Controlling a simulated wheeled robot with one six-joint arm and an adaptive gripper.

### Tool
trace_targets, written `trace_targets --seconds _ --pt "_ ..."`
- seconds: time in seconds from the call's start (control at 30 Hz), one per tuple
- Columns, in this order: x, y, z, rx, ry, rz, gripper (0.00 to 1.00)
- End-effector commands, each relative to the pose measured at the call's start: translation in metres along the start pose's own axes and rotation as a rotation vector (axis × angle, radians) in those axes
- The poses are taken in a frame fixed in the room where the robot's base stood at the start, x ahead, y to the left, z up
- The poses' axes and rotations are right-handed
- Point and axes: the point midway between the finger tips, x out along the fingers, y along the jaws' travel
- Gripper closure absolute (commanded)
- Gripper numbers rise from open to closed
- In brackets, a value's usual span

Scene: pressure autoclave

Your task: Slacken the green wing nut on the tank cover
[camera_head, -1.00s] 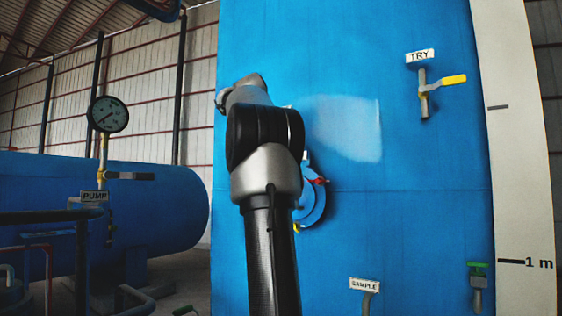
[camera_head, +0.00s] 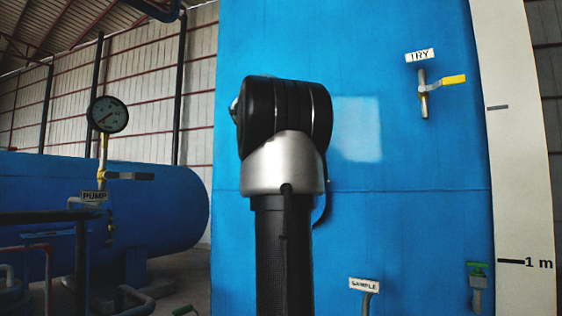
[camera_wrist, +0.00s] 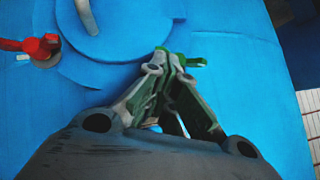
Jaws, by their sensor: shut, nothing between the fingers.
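The green wing nut (camera_wrist: 194,62) shows in the wrist view just beyond my fingertips, partly hidden by them. It sits at the lower right edge of the round blue tank cover (camera_wrist: 125,42). My gripper (camera_wrist: 168,60) is shut, with nothing held between its fingers. Its tips are right beside or against the wing nut; I cannot tell whether they touch it. In the head view my arm hides the cover, the nut and my gripper.
A red wing nut (camera_wrist: 40,46) sits at the cover's left edge, and a grey bar (camera_wrist: 87,15) crosses the cover. On the blue tank (camera_head: 400,200) are a yellow-handled TRY valve (camera_head: 452,80) and a SAMPLE sign (camera_head: 364,285). A pressure gauge (camera_head: 107,114) stands left.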

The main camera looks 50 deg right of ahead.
Motion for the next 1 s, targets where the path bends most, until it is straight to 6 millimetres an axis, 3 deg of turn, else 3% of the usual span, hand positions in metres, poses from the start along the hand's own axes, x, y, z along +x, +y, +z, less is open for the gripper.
trace_targets --seconds 0.73,1.0 --pt "0.0082 0.0066 0.0066 0.013 -0.012 -0.001 1.00" --pt "0.0088 -0.0016 0.0064 0.011 -0.013 -0.001 1.00"
